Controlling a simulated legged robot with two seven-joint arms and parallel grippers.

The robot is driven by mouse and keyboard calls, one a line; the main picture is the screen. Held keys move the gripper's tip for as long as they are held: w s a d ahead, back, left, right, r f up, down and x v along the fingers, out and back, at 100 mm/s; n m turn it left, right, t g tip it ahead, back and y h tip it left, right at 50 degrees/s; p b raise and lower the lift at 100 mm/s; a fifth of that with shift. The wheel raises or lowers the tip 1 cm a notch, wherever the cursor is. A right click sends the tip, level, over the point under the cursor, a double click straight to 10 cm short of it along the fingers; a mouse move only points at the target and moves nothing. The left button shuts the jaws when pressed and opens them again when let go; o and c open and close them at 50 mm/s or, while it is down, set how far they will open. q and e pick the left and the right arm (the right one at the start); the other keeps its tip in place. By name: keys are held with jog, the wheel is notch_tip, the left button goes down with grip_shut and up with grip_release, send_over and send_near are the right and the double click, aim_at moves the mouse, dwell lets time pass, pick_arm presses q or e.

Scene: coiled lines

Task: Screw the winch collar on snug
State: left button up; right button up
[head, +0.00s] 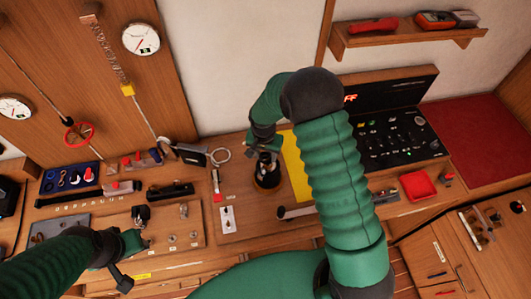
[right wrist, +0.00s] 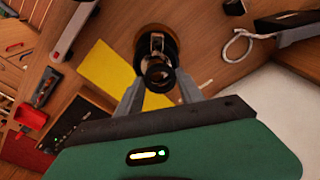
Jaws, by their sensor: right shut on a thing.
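The winch (head: 267,180) stands upright on the wooden bench in the middle of the head view, with a dark round base. My right gripper (head: 264,147) reaches down over its top. In the right wrist view, my right gripper (right wrist: 160,88) has its two grey fingers on either side of a dark ring-shaped collar (right wrist: 158,72) and is shut on it. The collar sits in line with the winch (right wrist: 157,42); the thread and any gap under it are hidden. My left gripper (head: 130,262) is low over the left of the bench, apart from the winch; its jaws are unclear.
A yellow sheet (head: 296,165) lies just right of the winch. A black control panel (head: 395,135) and a red tray (head: 418,185) are further right. A white rope loop (head: 220,155) and a switch plate (head: 229,222) lie close left. A wooden board with fittings (head: 185,238) lies near my left gripper.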

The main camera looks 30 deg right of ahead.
jog(key=shift+d+f, duration=0.15)
jog(key=shift+f, duration=0.2)
jog(key=shift+d, duration=0.25)
jog(key=shift+s+d, duration=0.15)
jog(key=shift+d, duration=0.3)
jog(key=shift+a+r, duration=0.1)
jog(key=shift+a, duration=1)
jog(key=shift+d, duration=1.05)
pick_arm(q)
jog(key=shift+d+f, duration=0.15)
jog(key=shift+d, duration=0.55)
jog(key=shift+a, duration=0.25)
pick_arm(e)
jog(key=shift+a, duration=0.25)
